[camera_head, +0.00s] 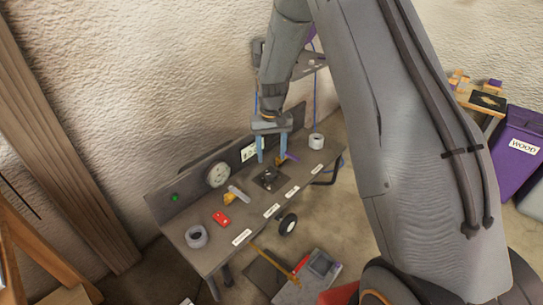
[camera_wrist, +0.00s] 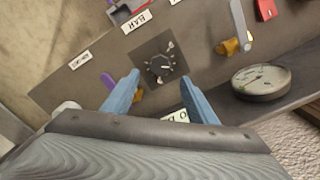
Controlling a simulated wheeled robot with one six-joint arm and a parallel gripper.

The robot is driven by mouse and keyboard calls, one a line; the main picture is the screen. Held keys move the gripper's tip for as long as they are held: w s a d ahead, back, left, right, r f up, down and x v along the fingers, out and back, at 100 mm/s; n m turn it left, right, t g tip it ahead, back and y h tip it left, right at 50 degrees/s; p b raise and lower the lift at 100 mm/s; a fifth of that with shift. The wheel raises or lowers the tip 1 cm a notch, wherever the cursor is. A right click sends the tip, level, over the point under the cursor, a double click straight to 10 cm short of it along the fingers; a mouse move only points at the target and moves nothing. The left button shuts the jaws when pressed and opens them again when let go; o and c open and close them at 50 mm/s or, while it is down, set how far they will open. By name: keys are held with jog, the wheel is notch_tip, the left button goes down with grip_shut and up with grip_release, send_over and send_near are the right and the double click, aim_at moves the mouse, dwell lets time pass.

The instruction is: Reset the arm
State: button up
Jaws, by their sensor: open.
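My gripper (camera_head: 271,150) hangs above the grey workbench (camera_head: 210,252) in the head view, its two blue fingers pointing down and apart. In the wrist view my gripper (camera_wrist: 158,95) is open, with nothing between its fingers. Past the fingertips lies a dark square plate with a knob (camera_wrist: 160,67) on the bench; the plate also shows in the head view (camera_head: 268,179). My arm reaches down from the top of the head view and hides part of the back wall.
A purple bin (camera_head: 519,150) marked WOOD stands at right. Wooden boards lean at left.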

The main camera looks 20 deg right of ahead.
jog(key=s+r, duration=0.4)
jog(key=s, duration=0.6)
jog(key=s+r, duration=0.4)
jog(key=s, duration=0.6)
jog(key=s+r, duration=0.5)
jog(key=s, duration=0.5)
jog(key=shift+s+n, duration=0.25)
jog(key=shift+n, duration=0.15)
